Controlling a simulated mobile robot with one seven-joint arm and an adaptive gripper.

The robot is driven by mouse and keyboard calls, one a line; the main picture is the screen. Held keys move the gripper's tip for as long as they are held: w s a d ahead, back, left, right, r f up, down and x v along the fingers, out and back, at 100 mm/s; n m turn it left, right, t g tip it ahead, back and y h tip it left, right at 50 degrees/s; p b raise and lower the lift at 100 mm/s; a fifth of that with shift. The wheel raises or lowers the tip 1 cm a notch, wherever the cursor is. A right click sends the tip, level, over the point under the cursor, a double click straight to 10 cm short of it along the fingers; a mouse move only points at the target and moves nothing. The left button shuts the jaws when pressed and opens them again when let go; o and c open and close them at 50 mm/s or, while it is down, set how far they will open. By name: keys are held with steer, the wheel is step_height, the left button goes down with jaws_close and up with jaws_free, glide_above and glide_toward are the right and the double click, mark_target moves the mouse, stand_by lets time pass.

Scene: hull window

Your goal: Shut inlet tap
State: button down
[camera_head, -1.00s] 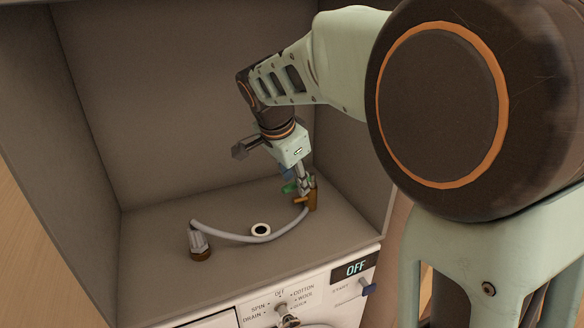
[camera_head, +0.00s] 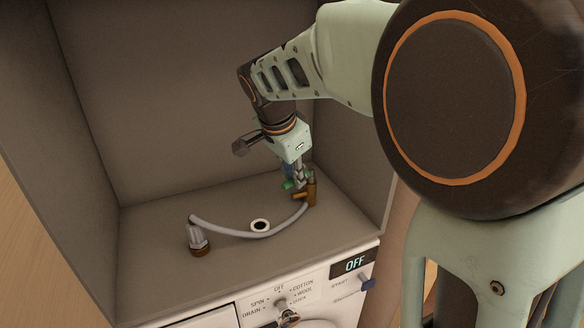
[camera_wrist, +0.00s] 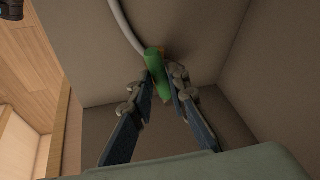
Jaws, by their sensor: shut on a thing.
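The inlet tap has a brass body (camera_head: 311,194) at the back right of the machine's top, with a grey hose joined to it. Its green lever (camera_head: 289,185) shows beside the brass body. In the wrist view the green lever (camera_wrist: 156,67) lies between my fingertips, with a bit of brass behind it. My gripper (camera_head: 301,181) points down at the tap from above. It is shut on the green lever. The fingers partly hide the lever and the top of the tap.
The grey hose (camera_head: 235,234) curves left across the top to a ribbed end fitting (camera_head: 197,240). A white ring with a dark centre (camera_head: 260,225) lies by the hose. Recess walls close in behind and at both sides. The washer panel (camera_head: 300,300) reads OFF.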

steer(key=s+d+n+g+y+b, duration=0.1)
steer(key=d+n+y, duration=0.4)
steer(key=n, duration=0.9)
steer(key=shift+d+n+y+b, duration=0.35)
steer(key=shift+d+b, duration=0.35)
steer(key=shift+d, duration=0.35)
steer(key=c, duration=1.8)
jaws_free()
steer(key=shift+c, duration=0.2)
steer(key=shift+r, duration=0.1)
steer(key=v, duration=0.7)
steer(key=shift+d+r, duration=0.15)
steer(key=shift+r, duration=0.05)
